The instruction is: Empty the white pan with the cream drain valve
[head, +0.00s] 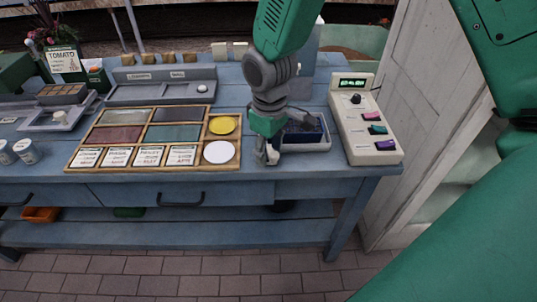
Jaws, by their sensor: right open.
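A shallow pale pan (318,147) sits on the blue bench, right of the middle, partly hidden behind my right gripper. It looks like the white pan. A dark blue block-like thing stands in or over it; I cannot tell whether there is water. My right gripper (268,154) points down at the pan's left front corner, near the bench's front edge. It is open. A small cream piece shows by its fingertips and may be the drain valve; I cannot tell if they touch it. My left gripper is not in view.
A wooden tray (212,136) with coloured compartments, seed cards and round discs lies left of the pan. A cream control box (358,124) with coloured buttons stands to its right. A grey two-part panel (160,88) is behind. A white door (405,110) is at right.

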